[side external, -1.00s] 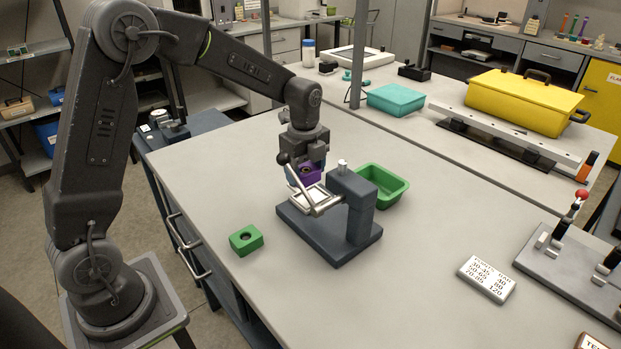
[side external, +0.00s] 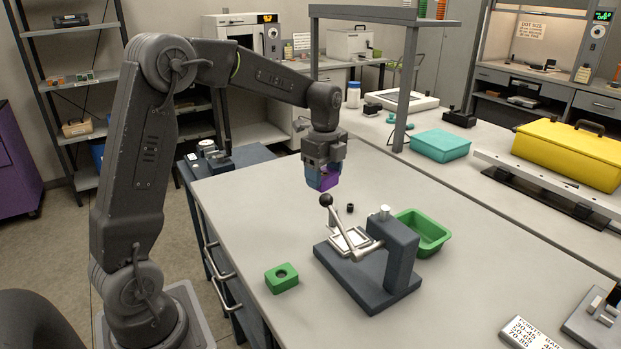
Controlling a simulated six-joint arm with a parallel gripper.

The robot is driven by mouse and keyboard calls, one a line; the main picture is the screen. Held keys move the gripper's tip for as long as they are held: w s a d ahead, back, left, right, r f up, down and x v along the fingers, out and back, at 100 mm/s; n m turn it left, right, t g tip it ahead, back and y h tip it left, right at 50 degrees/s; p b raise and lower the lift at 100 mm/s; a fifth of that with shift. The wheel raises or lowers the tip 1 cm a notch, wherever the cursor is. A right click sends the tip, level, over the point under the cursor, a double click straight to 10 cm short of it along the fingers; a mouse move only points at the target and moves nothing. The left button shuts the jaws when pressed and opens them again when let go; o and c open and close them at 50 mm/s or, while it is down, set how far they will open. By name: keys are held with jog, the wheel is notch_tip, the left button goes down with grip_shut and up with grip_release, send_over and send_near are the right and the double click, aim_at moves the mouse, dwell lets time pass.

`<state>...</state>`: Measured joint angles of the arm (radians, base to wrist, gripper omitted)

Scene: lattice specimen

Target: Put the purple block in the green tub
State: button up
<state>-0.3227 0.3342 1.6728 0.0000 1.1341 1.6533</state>
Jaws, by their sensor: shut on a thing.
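The block hangs in the air above the table, behind and a little left of a dark press fixture. The jaws hide part of the block. The green tub (side external: 428,226) stands on the table behind and right of the fixture. It is open at the top, and the part of its inside that shows looks empty. My gripper is left of the tub and higher than it.
The dark fixture (side external: 398,262) with a silver frame and a black-knobbed lever (side external: 326,200) stands left of and in front of the tub. A green block with a hole (side external: 281,278) lies at front left. A small black cylinder (side external: 350,208) stands behind the fixture.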

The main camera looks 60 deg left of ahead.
jog(key=w+d+f+n, duration=0.2)
jog(key=w+d+n, duration=0.3)
jog(key=w, duration=0.1)
jog(key=w+d+f+n, duration=0.3)
jog(key=w+d+n, duration=0.2)
jog(key=w, duration=0.1)
jog(key=w+d+f+n, duration=0.2)
jog(key=w+d+n, duration=0.3)
jog(key=shift+w+f, duration=0.35)
jog(key=shift+w, duration=0.05)
jog(key=shift+f, duration=0.85)
jog(key=o, duration=1.1)
jog(key=shift+o, duration=0.2)
jog(key=shift+r, duration=0.1)
jog(key=shift+r, duration=2.45)
